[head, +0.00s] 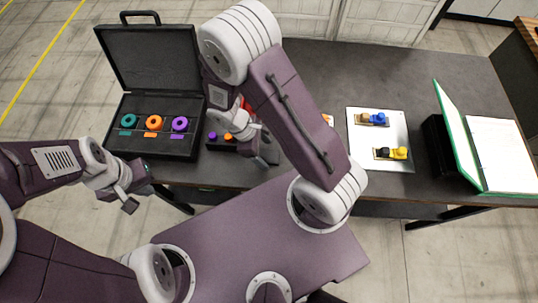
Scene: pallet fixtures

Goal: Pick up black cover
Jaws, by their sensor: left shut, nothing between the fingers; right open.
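A small black piece (382,153), which looks like the black cover, sits beside a yellow piece (400,153) on the nearer fixture of a white pallet (360,146). A brown piece (367,118) and a blue piece (378,117) sit on the farther fixture. My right gripper (258,143) is open over the middle of the table, well left of the pallet, by a small dark holder with purple and orange parts. My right arm partly hides it. My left gripper (130,205) is shut and empty in front of the table's left front edge.
An open black case (115,140) at the left holds green, orange and purple rings. A dark holder with a purple part (212,135) stands near my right gripper. A green binder (455,130) stands open at the right. Table behind the pallet is clear.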

